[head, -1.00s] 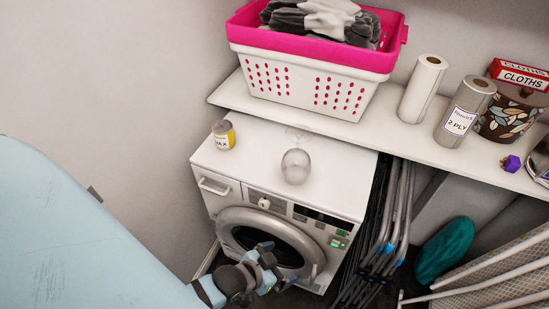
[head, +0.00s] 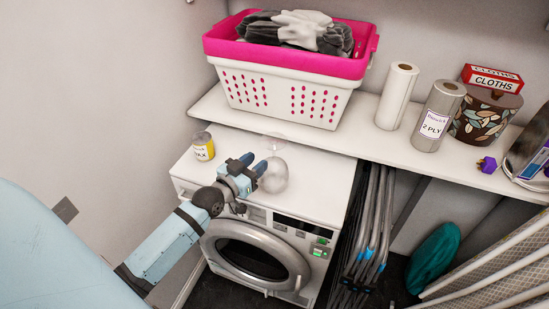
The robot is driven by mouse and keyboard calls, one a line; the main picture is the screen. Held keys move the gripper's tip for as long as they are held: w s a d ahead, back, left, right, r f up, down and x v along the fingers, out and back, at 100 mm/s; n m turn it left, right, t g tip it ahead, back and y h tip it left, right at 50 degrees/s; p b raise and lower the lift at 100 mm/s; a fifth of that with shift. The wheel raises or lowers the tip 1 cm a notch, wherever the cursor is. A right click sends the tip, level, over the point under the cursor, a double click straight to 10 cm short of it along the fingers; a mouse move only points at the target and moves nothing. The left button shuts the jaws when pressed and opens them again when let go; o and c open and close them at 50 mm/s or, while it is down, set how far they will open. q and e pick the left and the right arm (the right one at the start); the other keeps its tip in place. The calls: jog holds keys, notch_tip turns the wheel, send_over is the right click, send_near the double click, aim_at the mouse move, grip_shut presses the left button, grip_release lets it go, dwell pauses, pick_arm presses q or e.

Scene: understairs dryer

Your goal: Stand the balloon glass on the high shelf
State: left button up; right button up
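The balloon glass (head: 274,178) is clear and sits on the white top of the dryer (head: 325,190). Its round bowl is nearer me and a faint round foot shows above it in the picture, so it looks upside down or lying; I cannot tell which. My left gripper (head: 255,164) is just left of the bowl, with its two blue-tipped fingers apart and pointing toward the glass. I cannot tell whether they touch it. The high shelf (head: 365,139) runs along the wall behind and above the dryer. My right gripper is not in view.
A pink and white laundry basket (head: 283,95) fills the shelf's left part. Paper rolls (head: 397,97), (head: 437,117), a patterned pot (head: 483,118) and a cloths box (head: 491,80) stand farther right. A yellow-labelled jar (head: 203,148) is on the dryer. Bare shelf shows along the front edge.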

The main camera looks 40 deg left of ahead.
aim_at(273, 160)
pick_arm(q)
jog(key=w, duration=0.5)
jog(key=w+d+p, duration=0.1)
jog(key=w, duration=0.1)
jog(key=shift+w, duration=0.35)
grip_shut()
